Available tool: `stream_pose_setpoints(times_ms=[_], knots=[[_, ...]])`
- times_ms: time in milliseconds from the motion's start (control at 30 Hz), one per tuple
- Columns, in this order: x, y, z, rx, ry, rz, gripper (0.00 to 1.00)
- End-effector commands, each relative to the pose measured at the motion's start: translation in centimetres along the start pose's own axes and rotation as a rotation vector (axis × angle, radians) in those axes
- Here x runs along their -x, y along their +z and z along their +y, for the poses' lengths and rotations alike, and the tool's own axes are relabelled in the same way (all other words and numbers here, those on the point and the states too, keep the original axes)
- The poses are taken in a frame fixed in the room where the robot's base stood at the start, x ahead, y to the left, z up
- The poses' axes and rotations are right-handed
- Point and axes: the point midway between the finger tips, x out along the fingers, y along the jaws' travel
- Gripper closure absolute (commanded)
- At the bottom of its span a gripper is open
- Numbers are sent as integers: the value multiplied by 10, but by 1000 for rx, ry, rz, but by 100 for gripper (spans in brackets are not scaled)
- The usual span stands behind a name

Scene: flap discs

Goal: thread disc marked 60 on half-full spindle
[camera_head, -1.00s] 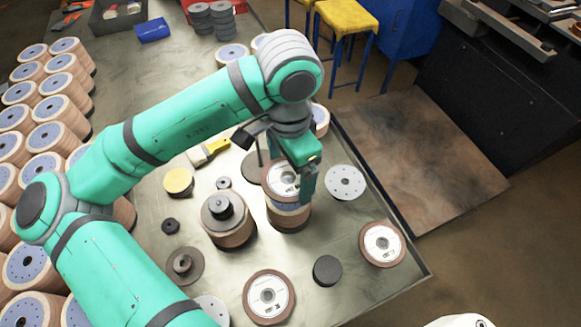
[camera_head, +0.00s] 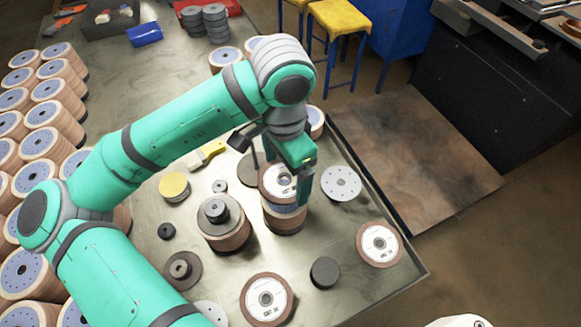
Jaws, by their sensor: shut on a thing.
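My gripper (camera_head: 286,178) points down, with one green finger at the right side of a brown-rimmed disc (camera_head: 270,190) with a white label. It is shut on this disc; the other finger is mostly hidden. The disc is level, directly over a stack of discs (camera_head: 285,221). I cannot tell whether it touches the stack, and its marking is too small to read. Any spindle rod in that stack is hidden. A thin upright rod (camera_head: 255,152) on a dark round base stands just behind to the left, partly covered by my arm.
A stack with a black knob (camera_head: 217,210) stands close to the left. Labelled discs lie at front (camera_head: 266,299) and right (camera_head: 380,244). A pale perforated disc (camera_head: 341,183), a black cylinder (camera_head: 325,271) and a yellow-topped piece (camera_head: 174,186) are nearby. The table edge is at right.

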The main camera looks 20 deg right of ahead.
Motion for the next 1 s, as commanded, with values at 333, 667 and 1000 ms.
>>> stream_pose_setpoints(times_ms=[333, 667, 1000], knots=[[-8, -6, 4, -15, 2, 0, 37], [-15, -6, 3, -16, 1, 0, 37], [-22, -4, 2, -10, 2, 0, 37]])
